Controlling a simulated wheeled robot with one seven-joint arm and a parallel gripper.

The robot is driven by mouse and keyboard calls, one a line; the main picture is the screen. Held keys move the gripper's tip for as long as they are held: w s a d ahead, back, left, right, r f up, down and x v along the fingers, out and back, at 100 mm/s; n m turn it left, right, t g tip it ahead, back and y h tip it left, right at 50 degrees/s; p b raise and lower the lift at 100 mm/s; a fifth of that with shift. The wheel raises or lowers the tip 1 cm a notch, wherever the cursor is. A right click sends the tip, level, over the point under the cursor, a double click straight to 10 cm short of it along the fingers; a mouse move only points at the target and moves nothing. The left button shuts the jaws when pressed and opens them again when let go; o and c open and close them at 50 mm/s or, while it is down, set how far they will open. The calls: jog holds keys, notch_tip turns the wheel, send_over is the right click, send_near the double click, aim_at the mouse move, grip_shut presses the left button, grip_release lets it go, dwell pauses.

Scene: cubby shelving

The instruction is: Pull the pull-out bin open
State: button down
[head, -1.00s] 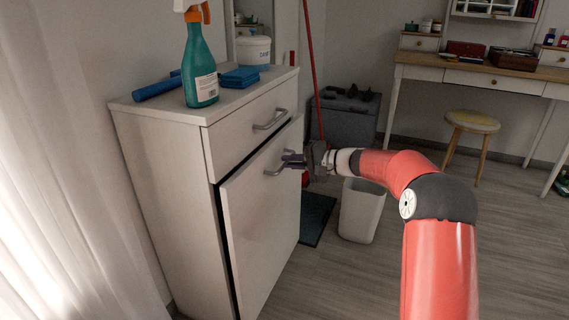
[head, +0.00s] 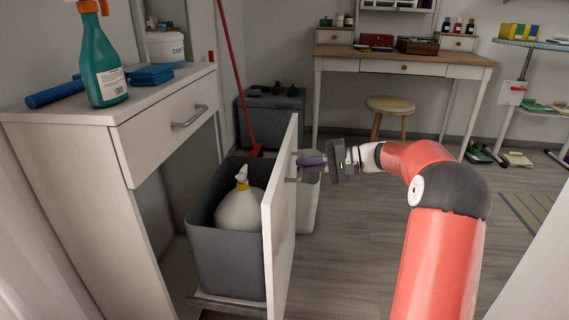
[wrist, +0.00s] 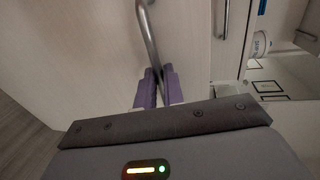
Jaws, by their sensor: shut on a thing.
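The pull-out bin (head: 228,256) is a dark grey container behind a white front panel (head: 279,215). It stands well out of the white cabinet (head: 75,200), and a white bottle with a yellow top (head: 240,207) is inside it. My gripper (head: 312,160) is at the outer face of the panel, near its top. In the wrist view its purple fingers (wrist: 159,88) are shut on the panel's metal bar handle (wrist: 149,35). In the head view the handle is partly hidden by the fingers.
A closed drawer (head: 165,130) is above the bin opening. On the cabinet top are a teal spray bottle (head: 103,62) and blue cloths (head: 151,74). A white waste bin (head: 308,205) stands just behind the panel. Open floor (head: 365,240) lies to the right.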

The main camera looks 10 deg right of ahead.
jog(key=shift+f+v, duration=0.15)
jog(key=shift+v, duration=0.6)
jog(key=shift+f+v, duration=0.15)
jog(key=shift+v, duration=0.6)
jog(key=c, duration=1.5)
grip_release()
jog(key=p+v, duration=0.1)
jog(key=v, duration=0.7)
jog(key=shift+f, duration=0.1)
